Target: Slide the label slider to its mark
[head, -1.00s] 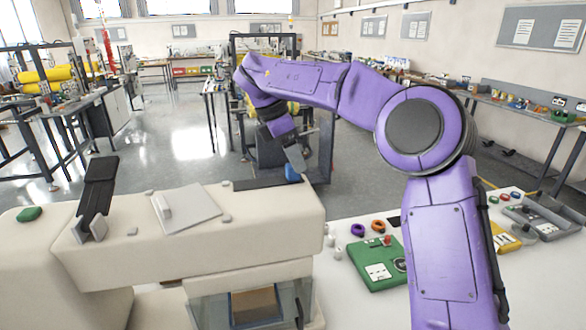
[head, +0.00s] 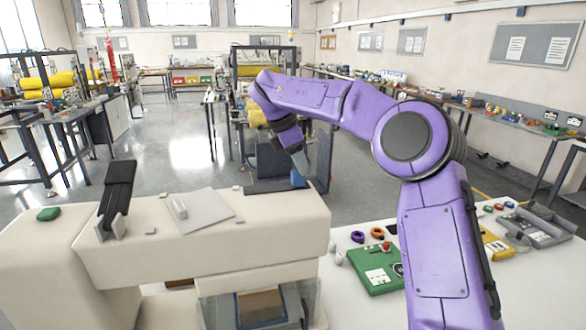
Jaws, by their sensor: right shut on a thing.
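The small blue slider (head: 298,181) stands near the right end of a dark track (head: 265,189) on top of the cream machine (head: 215,243). My right gripper (head: 299,172) reaches down from the purple arm and is shut on the blue slider. The fingertips are small in the view and partly merge with the slider. I cannot make out a mark along the track. My left gripper is not in view.
The machine top also carries a grey plate (head: 210,213), a black upright lever (head: 118,190) and a green button (head: 48,214). A white table (head: 355,300) at right holds a green box (head: 372,275), coloured rings and a grey tray (head: 545,226).

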